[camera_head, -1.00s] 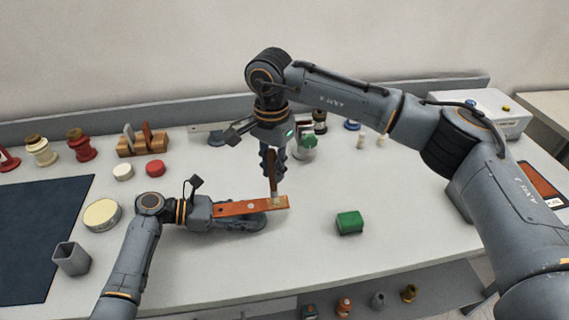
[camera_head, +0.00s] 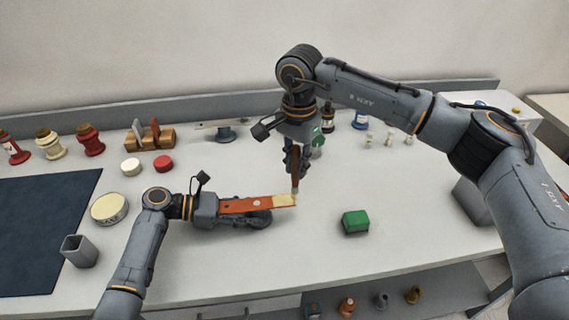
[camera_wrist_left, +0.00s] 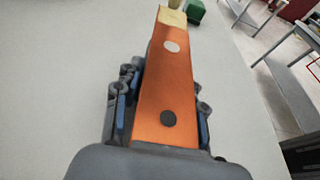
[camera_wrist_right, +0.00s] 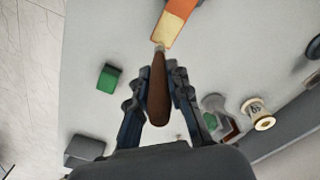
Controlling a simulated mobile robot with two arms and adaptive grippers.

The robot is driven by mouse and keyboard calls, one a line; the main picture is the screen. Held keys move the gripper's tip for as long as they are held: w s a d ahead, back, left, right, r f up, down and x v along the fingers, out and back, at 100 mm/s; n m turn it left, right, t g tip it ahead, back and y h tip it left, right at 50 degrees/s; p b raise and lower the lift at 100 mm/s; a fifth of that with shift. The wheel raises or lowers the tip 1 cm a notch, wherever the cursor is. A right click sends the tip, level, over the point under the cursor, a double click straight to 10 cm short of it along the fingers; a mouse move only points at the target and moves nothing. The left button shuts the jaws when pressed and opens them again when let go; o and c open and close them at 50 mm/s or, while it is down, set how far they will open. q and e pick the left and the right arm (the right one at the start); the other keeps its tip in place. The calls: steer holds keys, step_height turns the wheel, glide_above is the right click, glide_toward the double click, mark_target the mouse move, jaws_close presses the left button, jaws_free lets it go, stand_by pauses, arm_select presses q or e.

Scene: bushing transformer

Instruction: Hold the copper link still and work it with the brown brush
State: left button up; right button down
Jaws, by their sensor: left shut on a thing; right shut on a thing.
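The copper link (camera_head: 245,205) is a flat orange bar with a pale yellowish end at its right. My left gripper (camera_head: 228,214) is shut on it and holds it level over the table; the left wrist view shows the link (camera_wrist_left: 166,85) between the fingers, with a dark and a light round spot. My right gripper (camera_head: 296,160) points down and is shut on the brown brush (camera_head: 295,171). The right wrist view shows the brush's wooden handle (camera_wrist_right: 158,92) between the fingers. Its tip is at the link's pale end; I cannot tell whether they touch.
A green block (camera_head: 355,222) lies on the table right of the link. A dark mat (camera_head: 40,235), a grey square cup (camera_head: 79,251) and a round tin (camera_head: 109,208) are at the left. Bushings, a wooden rack (camera_head: 150,139) and small parts line the back.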

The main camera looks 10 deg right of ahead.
mark_target(299, 145)
steer(key=shift+d+r, duration=0.15)
steer(key=shift+r, duration=3.85)
arm_select(q)
steer(key=o, duration=1.4)
steer(key=shift+c, duration=0.2)
